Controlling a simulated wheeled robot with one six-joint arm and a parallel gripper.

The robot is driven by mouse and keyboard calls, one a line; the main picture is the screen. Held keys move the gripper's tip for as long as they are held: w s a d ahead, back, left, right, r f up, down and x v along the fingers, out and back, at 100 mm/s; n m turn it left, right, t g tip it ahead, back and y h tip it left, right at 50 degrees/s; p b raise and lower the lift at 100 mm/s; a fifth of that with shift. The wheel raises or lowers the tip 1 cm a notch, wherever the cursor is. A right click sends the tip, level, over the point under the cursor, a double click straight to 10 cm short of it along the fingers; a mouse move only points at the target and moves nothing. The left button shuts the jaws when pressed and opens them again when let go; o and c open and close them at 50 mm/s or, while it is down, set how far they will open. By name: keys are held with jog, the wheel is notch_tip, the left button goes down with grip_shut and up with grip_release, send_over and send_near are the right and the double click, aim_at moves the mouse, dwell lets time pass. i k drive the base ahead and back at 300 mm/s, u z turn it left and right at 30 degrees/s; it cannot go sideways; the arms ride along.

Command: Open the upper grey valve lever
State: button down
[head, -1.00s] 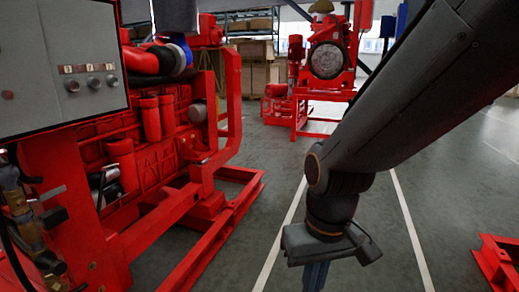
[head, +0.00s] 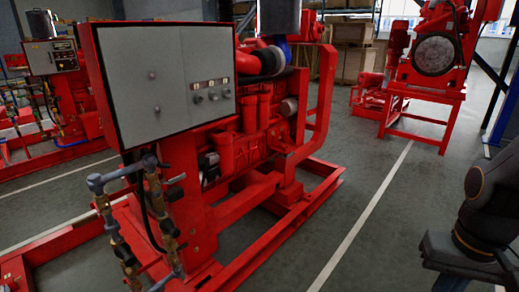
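The valve pipework (head: 155,205) stands at the front left of the red diesel pumpset, below the grey control box. It has brass-coloured fittings and grey pipe parts. A small grey lever (head: 177,179) sticks out to the right near its top; it looks like the upper valve lever, but it is too small to tell its exact setting. My gripper (head: 453,282) is at the bottom right edge, far to the right of the pipework and apart from it. Its fingers are mostly cut off by the frame, so whether they are open or shut does not show.
The control box (head: 170,80) overhangs the pipework. The red base frame (head: 265,225) of the pumpset lies between the pipework and my gripper. Another red pump unit (head: 435,60) stands at the back right. Grey floor (head: 395,215) is clear between the pumpset and my arm.

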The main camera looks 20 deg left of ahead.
aim_at(174, 180)
jog(key=u, duration=1.7)
